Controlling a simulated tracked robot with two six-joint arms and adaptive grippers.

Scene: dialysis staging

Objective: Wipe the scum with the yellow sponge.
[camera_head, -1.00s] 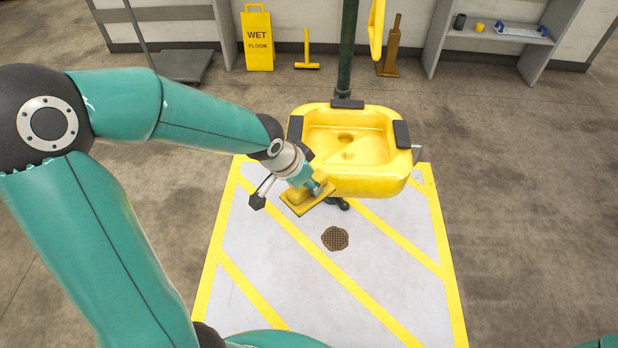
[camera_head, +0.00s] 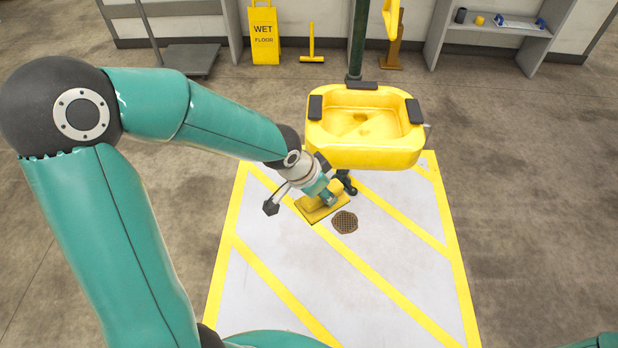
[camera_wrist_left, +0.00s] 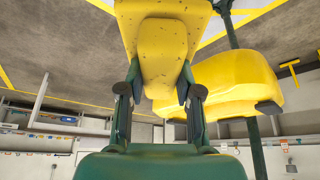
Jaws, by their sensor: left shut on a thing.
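My left gripper (camera_head: 327,196) is shut on the yellow sponge (camera_head: 314,213), a flat pad with a raised grip block. The sponge appears just in front and left of the yellow basin (camera_head: 360,157), over the striped floor area; its height is unclear. In the left wrist view the sponge (camera_wrist_left: 162,55) sits between the two fingers, with small dark specks on it, and the basin (camera_wrist_left: 232,85) is beside it at right. Darker patches (camera_head: 376,133) show inside the basin; I cannot tell whether they are scum. My right gripper is out of view.
A dark green post (camera_head: 358,45) stands behind the basin. A wet-floor sign (camera_head: 264,36) and a shelf (camera_head: 500,28) are at the back.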

